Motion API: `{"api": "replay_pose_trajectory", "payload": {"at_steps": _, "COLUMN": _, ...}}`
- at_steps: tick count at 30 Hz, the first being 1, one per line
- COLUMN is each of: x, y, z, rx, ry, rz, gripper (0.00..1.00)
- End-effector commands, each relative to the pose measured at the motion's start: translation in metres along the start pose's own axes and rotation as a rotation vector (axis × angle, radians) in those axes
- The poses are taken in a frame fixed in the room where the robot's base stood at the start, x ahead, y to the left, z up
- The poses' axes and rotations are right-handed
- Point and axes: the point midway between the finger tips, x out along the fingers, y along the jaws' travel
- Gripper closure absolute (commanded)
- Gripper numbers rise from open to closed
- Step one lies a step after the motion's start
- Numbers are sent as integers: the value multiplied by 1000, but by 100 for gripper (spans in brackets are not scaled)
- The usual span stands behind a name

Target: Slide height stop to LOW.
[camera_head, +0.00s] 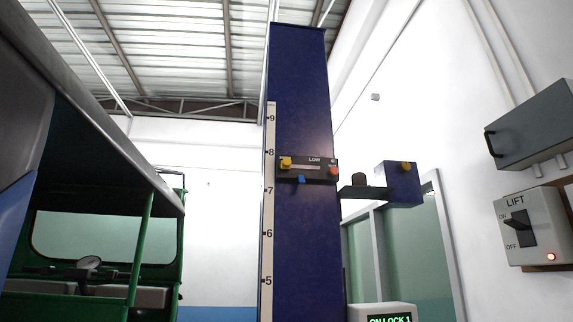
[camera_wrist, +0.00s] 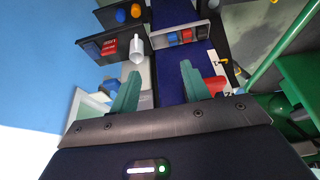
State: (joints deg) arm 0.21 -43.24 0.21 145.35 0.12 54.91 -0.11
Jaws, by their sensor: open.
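A black bar (camera_head: 312,163) with small lettering that seems to read LOW is mounted across the blue lift column (camera_head: 303,230), between marks 7 and 8 of the scale. It has a yellow knob (camera_head: 286,162) at its left end, a red knob (camera_head: 333,171) at its right end and a blue tab (camera_head: 301,179) below. I cannot tell for sure which part is the height stop. In the wrist view, my gripper (camera_wrist: 155,80) is open and empty, its green fingers apart in front of the column. My gripper is not visible in the head view.
A green rickshaw (camera_head: 140,250) stands at left. A LIFT switch box (camera_head: 525,225) and a grey box (camera_head: 540,125) are on the right wall. A bracket with a blue box (camera_head: 400,186) juts right of the column. A display (camera_head: 388,318) reads "ON LOCK 1". The wrist view shows a coloured-button panel (camera_wrist: 185,38).

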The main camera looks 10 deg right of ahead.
Motion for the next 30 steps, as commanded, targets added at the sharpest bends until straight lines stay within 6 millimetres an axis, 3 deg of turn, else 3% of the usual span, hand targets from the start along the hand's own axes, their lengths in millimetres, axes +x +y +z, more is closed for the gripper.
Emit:
{"api": "replay_pose_trajectory", "payload": {"at_steps": 5, "x": -10, "y": -7, "z": -26, "rx": 78, "ry": 70, "rz": -21, "gripper": 52}}
{"api": "replay_pose_trajectory", "payload": {"at_steps": 11, "x": -58, "y": -36, "z": -118, "rx": 389, "ry": 314, "rz": -154, "gripper": 52}}
{"api": "replay_pose_trajectory", "payload": {"at_steps": 15, "x": -107, "y": -60, "z": -187, "rx": 647, "ry": 482, "rz": -329, "gripper": 52}}
{"api": "replay_pose_trajectory", "payload": {"at_steps": 21, "x": -191, "y": -95, "z": -271, "rx": 1000, "ry": 646, "rz": -669, "gripper": 52}}
{"api": "replay_pose_trajectory", "payload": {"at_steps": 30, "x": -336, "y": -134, "z": -362, "rx": 1457, "ry": 673, "rz": -1349, "gripper": 52}}
